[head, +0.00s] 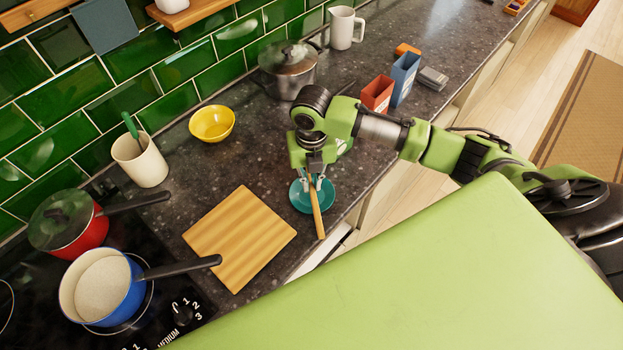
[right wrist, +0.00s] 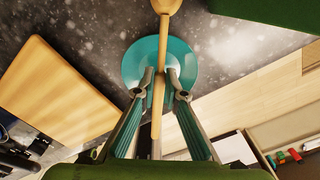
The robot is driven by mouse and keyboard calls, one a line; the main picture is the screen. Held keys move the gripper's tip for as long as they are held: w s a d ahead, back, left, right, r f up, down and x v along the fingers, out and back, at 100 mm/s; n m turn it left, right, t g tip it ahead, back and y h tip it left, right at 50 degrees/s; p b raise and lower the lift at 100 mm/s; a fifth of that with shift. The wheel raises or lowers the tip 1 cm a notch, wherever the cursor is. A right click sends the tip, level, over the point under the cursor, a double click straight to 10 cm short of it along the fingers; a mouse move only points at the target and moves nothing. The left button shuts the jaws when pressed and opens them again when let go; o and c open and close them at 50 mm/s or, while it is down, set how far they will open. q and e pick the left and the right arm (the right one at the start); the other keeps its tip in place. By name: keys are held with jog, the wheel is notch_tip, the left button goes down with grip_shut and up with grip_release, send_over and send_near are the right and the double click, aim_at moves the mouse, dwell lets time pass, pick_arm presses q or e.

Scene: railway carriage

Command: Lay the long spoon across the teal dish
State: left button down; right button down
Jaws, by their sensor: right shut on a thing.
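The long spoon (head: 317,216) is wooden, and its handle points toward the counter's front edge in the head view. The teal dish (head: 298,201) is round and sits on the dark counter. My right gripper (head: 314,184) points down over the dish, shut on the spoon. In the right wrist view the spoon (right wrist: 161,38) runs between the fingertips and crosses over the teal dish (right wrist: 133,66). Its wider end is at the top edge of that view, partly cut off. I cannot tell whether the spoon touches the dish. My left gripper is out of view.
A wooden board (head: 238,238) lies left of the dish. A yellow bowl (head: 212,123), a cream crock (head: 140,160) and a grey pot (head: 288,70) stand farther back. Red (head: 378,94) and blue (head: 404,78) boxes stand beyond my arm. A blue saucepan (head: 103,286) is on the hob.

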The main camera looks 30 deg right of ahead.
jog(key=c, duration=2)
grip_release()
jog(key=shift+r+p, duration=1.35)
jog(key=shift+r, duration=1.15)
